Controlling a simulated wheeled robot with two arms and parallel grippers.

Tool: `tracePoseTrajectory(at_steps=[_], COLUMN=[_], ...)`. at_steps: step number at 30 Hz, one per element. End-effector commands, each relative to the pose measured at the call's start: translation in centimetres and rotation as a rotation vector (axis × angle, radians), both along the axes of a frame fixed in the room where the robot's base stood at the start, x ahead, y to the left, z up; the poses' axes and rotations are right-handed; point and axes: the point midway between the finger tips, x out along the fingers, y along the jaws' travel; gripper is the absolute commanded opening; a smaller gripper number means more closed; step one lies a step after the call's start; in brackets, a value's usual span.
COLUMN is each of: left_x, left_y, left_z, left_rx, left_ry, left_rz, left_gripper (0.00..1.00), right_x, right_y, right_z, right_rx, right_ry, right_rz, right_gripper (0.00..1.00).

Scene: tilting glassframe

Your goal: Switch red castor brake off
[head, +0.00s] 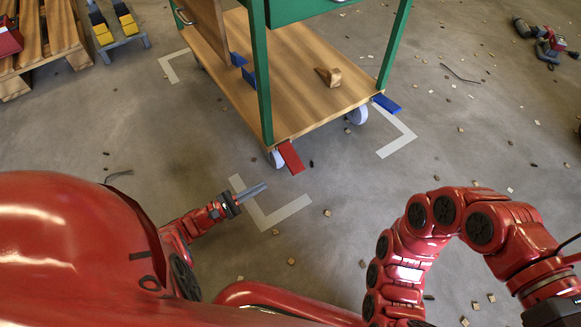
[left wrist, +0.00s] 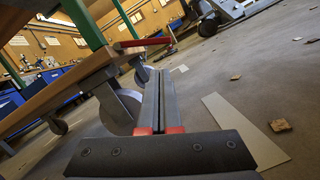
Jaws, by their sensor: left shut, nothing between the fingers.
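The red brake pedal (head: 290,157) sticks out from the near corner of the wooden trolley deck (head: 300,95), beside a castor wheel (head: 277,158). The pedal (left wrist: 142,43) also shows in the left wrist view, ahead of my fingers and to the left of their tips. My left gripper (head: 256,189) is shut and empty, low over the floor, in front of and to the left of the pedal, apart from it. Its closed fingers (left wrist: 158,85) point forward in the wrist view. I cannot tell the pedal's exact tilt. My right arm shows, but its gripper is out of view.
Green posts (head: 260,80) rise from the deck. A wooden block (head: 328,76) lies on it. The floor has L-shaped markings (head: 285,211) and small scattered chips.

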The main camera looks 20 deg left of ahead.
Motion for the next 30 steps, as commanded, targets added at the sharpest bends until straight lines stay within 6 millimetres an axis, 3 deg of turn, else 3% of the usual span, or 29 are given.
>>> tracePoseTrajectory(at_steps=[13, 30], left_x=[0.5, 6.6], left_y=[-0.6, -6.4], left_z=[0.3, 2.1], left_rx=[-0.003, 0.000], left_ry=[-0.001, 0.000], left_rz=[-0.003, -0.002], left_gripper=[0.00, 0.00], right_x=[0.0, 0.2], right_y=[0.0, -0.2], right_z=[0.3, 1.1], right_rx=[0.000, -0.006], right_ry=[-0.012, -0.084], right_rz=[0.009, 0.066], right_gripper=[0.00, 0.00])
